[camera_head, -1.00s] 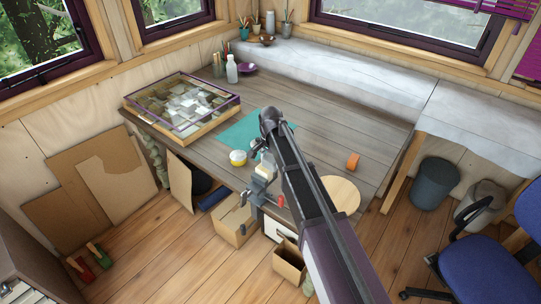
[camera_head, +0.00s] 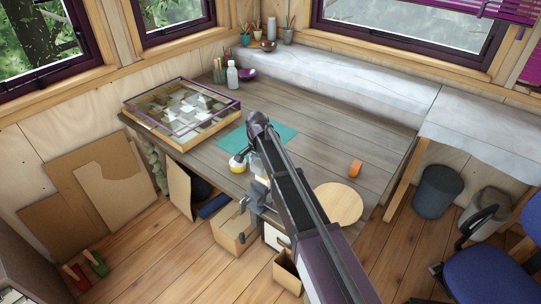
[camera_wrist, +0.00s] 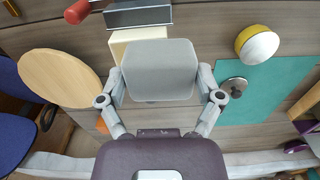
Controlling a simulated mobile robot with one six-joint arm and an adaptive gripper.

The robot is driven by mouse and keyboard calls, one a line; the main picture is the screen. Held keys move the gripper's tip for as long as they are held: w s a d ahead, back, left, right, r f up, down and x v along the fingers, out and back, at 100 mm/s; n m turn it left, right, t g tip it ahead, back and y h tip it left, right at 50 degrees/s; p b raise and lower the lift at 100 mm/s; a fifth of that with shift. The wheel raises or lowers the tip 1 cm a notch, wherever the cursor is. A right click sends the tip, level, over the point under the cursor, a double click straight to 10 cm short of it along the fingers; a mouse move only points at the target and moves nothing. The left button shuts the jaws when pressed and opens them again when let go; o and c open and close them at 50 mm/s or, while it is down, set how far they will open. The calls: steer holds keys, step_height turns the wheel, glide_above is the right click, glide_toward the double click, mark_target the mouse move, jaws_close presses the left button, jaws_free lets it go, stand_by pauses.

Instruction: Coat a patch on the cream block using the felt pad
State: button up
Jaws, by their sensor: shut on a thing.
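In the wrist view my gripper (camera_wrist: 161,99) has its two fingers on either side of a grey, rounded-square pad (camera_wrist: 158,70), which I take for the felt pad. The cream block (camera_wrist: 120,40) shows partly behind the pad, next to the grey jaw of a vise (camera_wrist: 140,15). The pad overlaps the block in this view; I cannot tell whether they touch. In the head view my arm hides the gripper and the pad, and the vise (camera_head: 257,197) stands at the table's front edge. A yellow and white tin (camera_wrist: 256,43) stands at the teal mat's edge.
A grey disc (camera_wrist: 234,88) lies on the teal mat (camera_wrist: 285,88). A round wooden board (camera_head: 338,203) and an orange roll (camera_head: 356,168) lie right of my arm. A glass-topped case (camera_head: 182,145) sits at left. The table's back right is clear.

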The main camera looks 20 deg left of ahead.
steer(key=shift+w+a, duration=0.25)
steer(key=shift+a, duration=0.4)
steer(key=shift+s+d, duration=1.35)
steer(key=shift+d, duration=1.9)
step_height(320, 180, up, 7)
steer(key=p, duration=0.7)
steer(key=shift+a+r, duration=0.15)
steer(key=shift+r, duration=0.05)
steer(key=shift+f, duration=0.2)
steer(key=shift+f+b, duration=2.8)
steer(key=shift+f, duration=0.05)
steer(key=shift+f+b, duration=1.05)
